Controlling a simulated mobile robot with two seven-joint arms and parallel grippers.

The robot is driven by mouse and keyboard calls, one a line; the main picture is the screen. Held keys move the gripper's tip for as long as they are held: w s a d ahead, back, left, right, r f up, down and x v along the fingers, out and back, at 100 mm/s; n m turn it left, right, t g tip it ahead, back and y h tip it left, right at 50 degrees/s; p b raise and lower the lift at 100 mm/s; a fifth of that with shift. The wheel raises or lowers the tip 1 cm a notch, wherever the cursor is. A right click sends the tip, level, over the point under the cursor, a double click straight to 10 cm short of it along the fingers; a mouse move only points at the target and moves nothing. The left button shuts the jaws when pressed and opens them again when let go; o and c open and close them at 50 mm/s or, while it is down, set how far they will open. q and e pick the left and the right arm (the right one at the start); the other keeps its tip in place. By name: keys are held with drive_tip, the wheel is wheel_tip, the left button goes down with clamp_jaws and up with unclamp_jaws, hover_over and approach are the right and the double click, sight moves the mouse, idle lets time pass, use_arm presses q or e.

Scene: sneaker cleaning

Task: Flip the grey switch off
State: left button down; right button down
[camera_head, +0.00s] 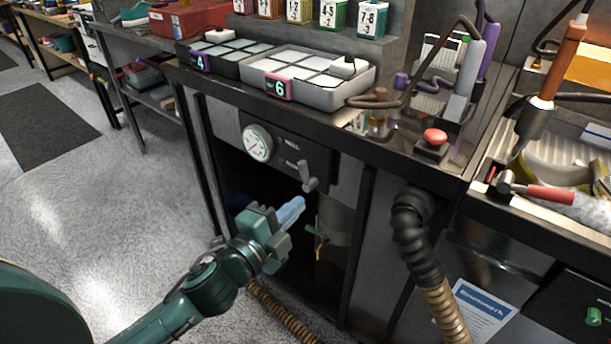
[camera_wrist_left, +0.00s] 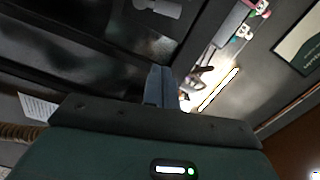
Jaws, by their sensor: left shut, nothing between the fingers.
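The grey switch (camera_head: 307,177) is a small lever on the dark front panel under the workbench top. It sits to the lower right of a round white gauge (camera_head: 257,143). Its lower end hangs toward the right. My left gripper (camera_head: 293,211) is shut and empty, below the switch and a little to its left in the picture. A gap shows between the fingertips and the switch. In the left wrist view the closed fingers (camera_wrist_left: 159,86) point up, and a grey shape at the top edge may be the switch. My right gripper is out of view.
A red button (camera_head: 434,138) stands on the bench top (camera_head: 400,150) at the right. A black corrugated hose (camera_head: 409,235) hangs in front of the bench. An open dark bay lies behind my left gripper.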

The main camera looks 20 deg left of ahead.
sight(303, 180)
use_arm(q)
drive_tip(key=w, duration=0.9)
drive_tip(key=shift+a+f, duration=0.1)
drive_tip(key=shift+f, duration=0.3)
drive_tip(key=shift+w+a+f, duration=0.1)
drive_tip(key=shift+w+a, duration=0.1)
drive_tip(key=shift+a, duration=0.2)
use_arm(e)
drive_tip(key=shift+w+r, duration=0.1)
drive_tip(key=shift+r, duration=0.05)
